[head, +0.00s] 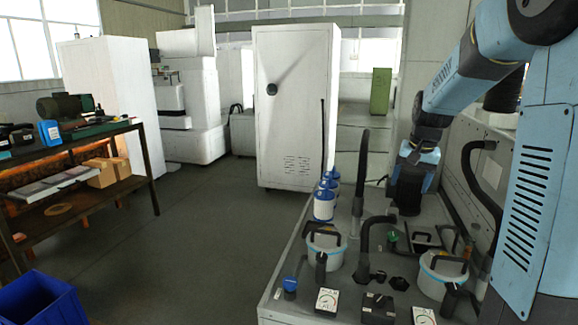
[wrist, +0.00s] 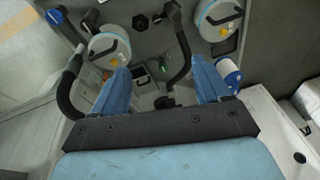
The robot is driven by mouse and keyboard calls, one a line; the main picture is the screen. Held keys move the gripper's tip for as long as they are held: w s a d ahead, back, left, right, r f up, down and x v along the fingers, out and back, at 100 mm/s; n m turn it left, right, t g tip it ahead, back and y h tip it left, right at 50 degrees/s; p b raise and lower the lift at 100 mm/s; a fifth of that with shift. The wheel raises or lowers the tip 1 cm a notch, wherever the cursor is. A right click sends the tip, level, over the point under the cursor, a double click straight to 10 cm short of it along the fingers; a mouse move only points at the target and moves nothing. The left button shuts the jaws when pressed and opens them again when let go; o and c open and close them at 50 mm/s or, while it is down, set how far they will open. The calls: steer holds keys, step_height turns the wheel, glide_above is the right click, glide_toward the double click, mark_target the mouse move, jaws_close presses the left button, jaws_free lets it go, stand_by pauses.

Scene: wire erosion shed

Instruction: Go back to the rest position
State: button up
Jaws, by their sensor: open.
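My gripper (wrist: 160,80) shows in the wrist view as two blue fingers spread wide apart, with nothing held between them. A black curved hose (wrist: 183,50) and the grey bench top appear beyond and between the fingers. In the head view my gripper (head: 406,208) hangs down at the end of my bent blue arm, over the far right part of the grey bench (head: 335,285). Its fingertips are hard to make out there, and I cannot tell its exact height above the bench.
Two lidded white pots (head: 326,246) (head: 440,275), blue-and-white containers (head: 324,204) and upright black hoses (head: 361,180) crowd the bench. A white cabinet (head: 295,110) stands behind. A workbench (head: 100,130) and blue bin (head: 42,300) are at left. The floor between is clear.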

steer(key=s+a+r+n+t, duration=0.1)
steer(key=s+a, duration=0.2)
steer(key=s, duration=0.6)
steer(key=s+a+r+n+t, duration=0.1)
steer(key=s+a+r+n, duration=0.1)
steer(key=s, duration=0.8)
steer(key=s+a+r+n+t, duration=0.1)
steer(key=s+a, duration=0.3)
steer(key=s, duration=0.6)
steer(key=shift+s+a+r+n, duration=0.2)
steer(key=shift+a+r+n, duration=0.15)
steer(key=shift+r+n, duration=0.2)
